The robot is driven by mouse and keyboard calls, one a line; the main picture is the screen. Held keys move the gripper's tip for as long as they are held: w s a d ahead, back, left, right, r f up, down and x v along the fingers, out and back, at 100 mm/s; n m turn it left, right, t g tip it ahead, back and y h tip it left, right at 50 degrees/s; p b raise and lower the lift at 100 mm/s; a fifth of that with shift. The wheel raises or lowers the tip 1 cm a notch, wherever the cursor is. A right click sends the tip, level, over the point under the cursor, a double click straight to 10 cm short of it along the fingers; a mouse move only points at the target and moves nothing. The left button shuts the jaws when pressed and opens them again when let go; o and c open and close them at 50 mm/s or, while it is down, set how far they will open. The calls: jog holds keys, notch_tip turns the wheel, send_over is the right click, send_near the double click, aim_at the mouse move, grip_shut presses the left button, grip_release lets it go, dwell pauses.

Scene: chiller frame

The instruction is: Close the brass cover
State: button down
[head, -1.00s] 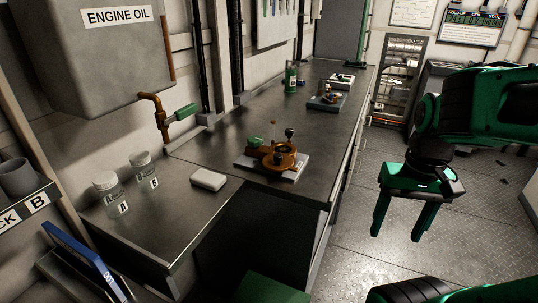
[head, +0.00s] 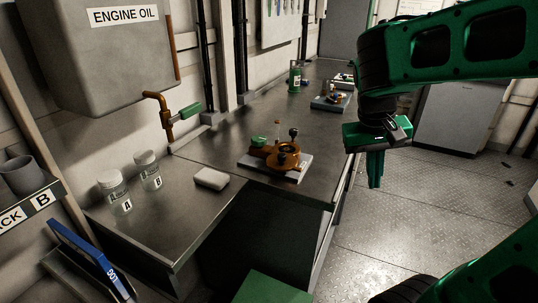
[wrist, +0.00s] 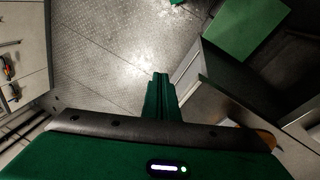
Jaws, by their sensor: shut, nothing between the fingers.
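The brass device (head: 283,155) with the cover sits on a pale plate (head: 296,172) near the front edge of the dark counter. It has a dark round knob (head: 293,132) on top and a small green part (head: 258,142) at its left. At this size I cannot tell how its cover stands. My gripper (head: 375,183) points down, empty, to the right of the device and apart from it, beyond the counter's front edge. Its fingers (wrist: 160,78) are together in the wrist view. An orange edge (wrist: 268,138) shows there, partly hidden by my gripper body.
A white block (head: 211,179) and jars A (head: 115,193) and B (head: 149,171) stand on the counter left of the device. A green bottle (head: 294,78) and another small device (head: 330,102) are farther back. The floor (head: 410,210) right of the counter is clear.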

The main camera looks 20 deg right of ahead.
jog(key=w+a+r+n+h, duration=0.1)
jog(key=w+a+r, duration=0.2)
jog(key=w+a, duration=0.35)
jog(key=n+t+h, duration=0.2)
jog(key=t, duration=0.2)
send_near(279, 156)
jog(key=a+r, duration=0.2)
jog(key=a, duration=0.5)
jog(key=w+d+f, duration=0.3)
jog(key=d+f, duration=0.5)
jog(key=d, duration=0.1)
jog(key=shift+f, duration=0.1)
